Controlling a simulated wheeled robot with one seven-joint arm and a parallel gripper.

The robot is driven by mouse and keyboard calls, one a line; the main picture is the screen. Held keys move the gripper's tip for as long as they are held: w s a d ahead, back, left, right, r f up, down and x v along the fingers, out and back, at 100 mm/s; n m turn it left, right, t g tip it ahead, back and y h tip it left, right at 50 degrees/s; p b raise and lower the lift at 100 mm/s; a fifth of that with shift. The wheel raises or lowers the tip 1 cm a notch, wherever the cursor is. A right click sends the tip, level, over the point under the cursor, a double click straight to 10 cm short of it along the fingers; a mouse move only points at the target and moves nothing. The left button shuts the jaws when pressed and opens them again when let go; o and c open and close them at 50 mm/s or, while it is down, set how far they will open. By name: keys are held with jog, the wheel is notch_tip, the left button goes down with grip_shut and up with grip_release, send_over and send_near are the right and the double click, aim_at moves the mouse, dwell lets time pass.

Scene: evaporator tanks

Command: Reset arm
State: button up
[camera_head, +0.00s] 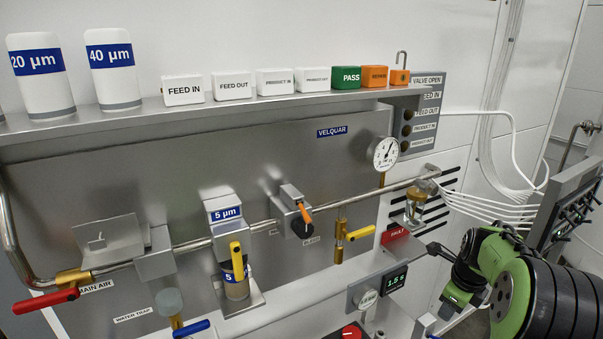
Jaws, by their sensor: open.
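My arm, with green and black links, reaches in at the lower right. My gripper (436,249) appears as a small dark shape at the arm's left end, beside the panel's right end, and looks empty. Its fingers are too small to tell apart well. A large green and black link of my arm hides part of what lies behind it. No object is visibly held.
A steel panel carries a pipe with a red-handled valve (46,301), yellow handles (361,233), an orange-and-black knob (303,222) and a gauge (385,153). Labelled blocks and two white cylinders (112,68) stand on the shelf above. White cables (490,208) hang behind my arm.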

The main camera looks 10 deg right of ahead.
jog(key=s+a+r+n+t, duration=0.1)
jog(key=s+a+r+n, duration=0.45)
jog(key=a+n, duration=0.35)
jog(key=s+a+r+n+t, duration=0.1)
jog(key=s+a+r+n, duration=0.5)
jog(key=a, duration=0.4)
jog(key=s+a+n+t+y, duration=0.1)
jog(key=s+a+n, duration=0.6)
jog(key=s+n, duration=0.4)
jog(key=f+n, duration=0.1)
jog(key=n, duration=0.2)
jog(key=shift+s+a, duration=0.2)
jog(key=shift+s, duration=0.15)
